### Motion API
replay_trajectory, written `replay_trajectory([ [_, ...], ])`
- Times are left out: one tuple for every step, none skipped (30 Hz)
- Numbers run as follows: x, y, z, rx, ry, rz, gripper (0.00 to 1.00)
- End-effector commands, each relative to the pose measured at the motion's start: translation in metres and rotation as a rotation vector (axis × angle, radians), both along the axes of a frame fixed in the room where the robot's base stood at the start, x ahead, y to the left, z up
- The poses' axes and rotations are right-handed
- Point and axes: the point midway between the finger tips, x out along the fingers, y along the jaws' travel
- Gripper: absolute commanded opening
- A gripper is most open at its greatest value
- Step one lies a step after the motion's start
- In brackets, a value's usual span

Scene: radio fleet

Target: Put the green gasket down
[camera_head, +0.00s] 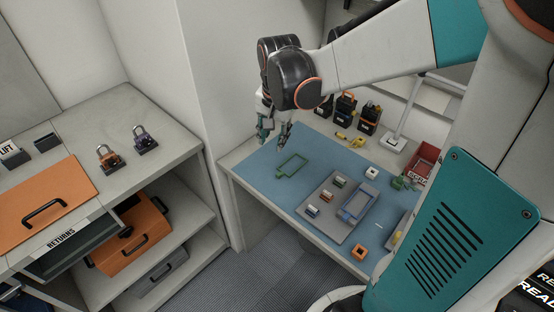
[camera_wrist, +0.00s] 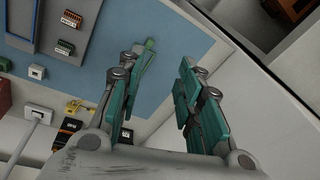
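The green gasket (camera_head: 280,173), a thin rectangular frame with a small tab, lies on the blue mat (camera_head: 262,170), left of the grey tray. My gripper (camera_head: 273,141) is above the mat's back-left part, behind and a little left of the gasket, apart from it. In the wrist view a green piece (camera_wrist: 149,45), which looks like part of the gasket, shows beyond the left finger, and the finger seems to hide the rest. The fingers of my gripper (camera_wrist: 160,82) are spread with a clear, empty gap between them.
The grey tray (camera_head: 318,221) holds several small connectors and a blue-grey housing (camera_head: 357,203). An orange square part (camera_head: 360,252) lies at the mat's front. Black tool blocks (camera_head: 368,118), yellow pieces (camera_head: 356,142) and a red bin (camera_head: 424,163) line the back and right.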

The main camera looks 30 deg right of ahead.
Motion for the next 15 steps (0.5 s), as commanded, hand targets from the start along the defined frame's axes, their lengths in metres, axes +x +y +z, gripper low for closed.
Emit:
replay_trajectory([
  [-0.011,0.006,0.010,-0.011,-0.024,0.049,0.33],
  [-0.016,0.009,0.016,-0.018,-0.040,0.082,0.33],
  [-0.024,0.013,0.023,-0.029,-0.062,0.124,0.33],
  [-0.029,0.016,0.028,-0.037,-0.077,0.158,0.33],
  [-0.034,0.019,0.033,-0.046,-0.094,0.189,0.33],
  [-0.042,0.023,0.039,-0.059,-0.113,0.231,0.33],
  [-0.048,0.025,0.043,-0.068,-0.130,0.262,0.33],
  [-0.053,0.028,0.047,-0.078,-0.144,0.295,0.33],
  [-0.061,0.032,0.051,-0.091,-0.165,0.336,0.33],
  [-0.066,0.034,0.055,-0.103,-0.181,0.367,0.33],
  [-0.072,0.037,0.057,-0.113,-0.196,0.398,0.33],
  [-0.080,0.040,0.061,-0.129,-0.217,0.439,0.33],
  [-0.086,0.042,0.063,-0.141,-0.232,0.470,0.33],
  [-0.091,0.045,0.065,-0.154,-0.247,0.500,0.33],
  [-0.099,0.048,0.067,-0.171,-0.267,0.542,0.33],
])
